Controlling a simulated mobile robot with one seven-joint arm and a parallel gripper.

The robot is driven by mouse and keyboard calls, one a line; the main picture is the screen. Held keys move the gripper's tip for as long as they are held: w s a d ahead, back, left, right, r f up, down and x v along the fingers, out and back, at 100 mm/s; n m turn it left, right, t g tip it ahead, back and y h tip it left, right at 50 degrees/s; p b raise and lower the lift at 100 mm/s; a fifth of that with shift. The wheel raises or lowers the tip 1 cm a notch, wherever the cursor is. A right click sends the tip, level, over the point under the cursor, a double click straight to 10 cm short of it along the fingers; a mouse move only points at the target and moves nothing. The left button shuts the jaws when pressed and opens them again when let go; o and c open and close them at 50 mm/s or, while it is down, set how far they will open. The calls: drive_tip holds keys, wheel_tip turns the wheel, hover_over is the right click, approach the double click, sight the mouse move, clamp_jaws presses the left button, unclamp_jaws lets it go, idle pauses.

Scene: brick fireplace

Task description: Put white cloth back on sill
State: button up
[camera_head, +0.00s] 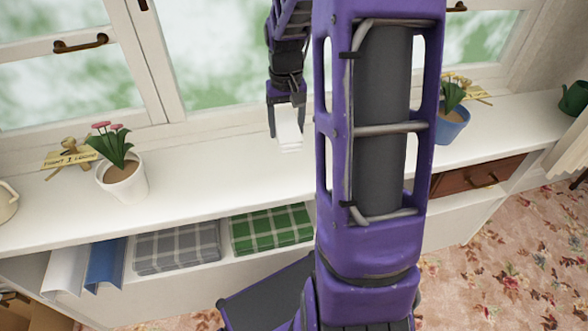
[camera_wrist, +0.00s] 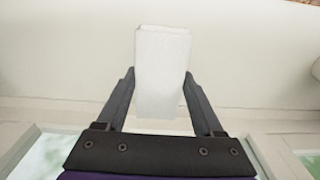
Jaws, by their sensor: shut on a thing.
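The white cloth (camera_head: 289,134) is a small folded block held between the fingers of my gripper (camera_head: 287,110). It also shows in the wrist view (camera_wrist: 162,75), pinched between both dark fingers (camera_wrist: 160,95). The white sill (camera_head: 215,165) runs under the window across the head view. The cloth is over the sill, close to the window side. I cannot tell whether its lower end touches the sill. My arm's purple column hides part of the sill to the right.
A white pot with pink flowers (camera_head: 122,180) and a small sign (camera_head: 68,156) stand left on the sill. A blue pot (camera_head: 452,125) stands right. Folded grey (camera_head: 176,249) and green (camera_head: 270,230) checked cloths lie on the shelf below. The sill between the white pot and my gripper is clear.

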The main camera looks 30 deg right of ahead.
drive_tip(key=shift+s+a+g, duration=0.3)
drive_tip(key=shift+s+a, duration=0.35)
drive_tip(key=shift+a, duration=0.15)
drive_tip(key=b, duration=0.1)
hover_over(284, 171)
wheel_tip(284, 171, down, 6)
drive_tip(key=shift+r, duration=0.25)
drive_tip(key=shift+f+b, duration=0.45)
drive_tip(key=shift+f, duration=1.8)
drive_tip(key=shift+f, duration=0.1)
drive_tip(key=o, duration=1.2)
